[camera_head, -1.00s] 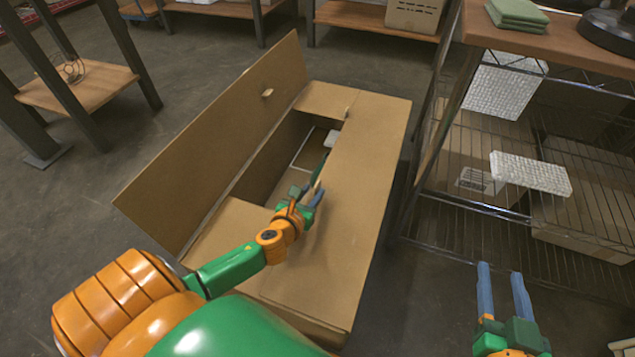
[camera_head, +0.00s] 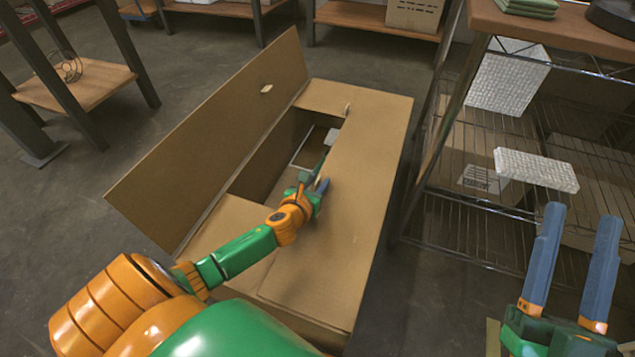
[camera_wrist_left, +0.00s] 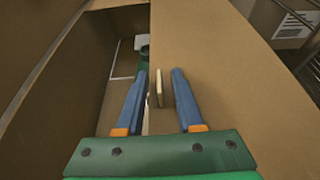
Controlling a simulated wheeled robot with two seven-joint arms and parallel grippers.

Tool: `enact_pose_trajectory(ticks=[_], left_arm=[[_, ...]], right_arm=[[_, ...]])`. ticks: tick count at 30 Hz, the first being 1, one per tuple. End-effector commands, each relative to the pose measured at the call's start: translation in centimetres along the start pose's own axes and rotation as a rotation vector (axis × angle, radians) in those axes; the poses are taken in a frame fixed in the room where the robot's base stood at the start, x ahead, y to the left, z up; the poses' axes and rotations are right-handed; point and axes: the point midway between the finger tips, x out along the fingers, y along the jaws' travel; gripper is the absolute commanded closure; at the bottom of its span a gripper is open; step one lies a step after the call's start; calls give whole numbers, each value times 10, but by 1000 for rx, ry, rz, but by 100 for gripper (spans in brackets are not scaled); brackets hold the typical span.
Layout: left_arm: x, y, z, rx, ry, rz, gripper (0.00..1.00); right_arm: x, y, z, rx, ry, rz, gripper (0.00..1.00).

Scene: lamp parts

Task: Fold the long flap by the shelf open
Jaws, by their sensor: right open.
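The long flap by the shelf (camera_head: 367,165) lies flat over the right side of the cardboard box's opening. It also shows in the left wrist view (camera_wrist_left: 230,85). My left gripper (camera_head: 315,178) is at this flap's inner edge. In the left wrist view its fingers (camera_wrist_left: 160,72) are apart, one on each side of a small upright tan tab (camera_wrist_left: 156,88) at that edge. Whether they touch the tab is hard to tell. My right gripper (camera_head: 581,216) is open and empty at the lower right, in front of the shelf.
The opposite long flap (camera_head: 215,135) stands open, leaning left. Short flaps at the far end (camera_head: 325,97) and near end (camera_head: 235,235) lie flat. A wire shelf (camera_head: 460,250) with boxes and a white woven block (camera_head: 536,169) stands right. Between box and shelf is a narrow floor strip.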

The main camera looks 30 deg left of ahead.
Motion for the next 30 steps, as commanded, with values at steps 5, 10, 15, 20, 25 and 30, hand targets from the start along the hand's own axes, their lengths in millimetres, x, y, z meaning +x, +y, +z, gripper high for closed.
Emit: enact_pose_trajectory(ticks=[5, 10, 15, 20, 25, 30], left_arm=[[0, 0, 0, 0, 0, 0, 64], [0, 0, 0, -1, 0, 0, 96], [0, 0, 0, -1, 0, 0, 100], [0, 0, 0, -1, 0, -1, 100], [0, 0, 0, -1, 0, -1, 100], [0, 0, 0, -1, 0, -1, 100]], right_arm=[[0, 0, -1, 0, 3, 0, 50], [0, 0, 0, 0, 2, 0, 50], [0, 0, 0, 0, 2, 0, 50], [0, 0, 0, 0, 1, 0, 50], [0, 0, 0, -1, 0, 0, 50], [0, 0, 0, -1, 0, 0, 50]])
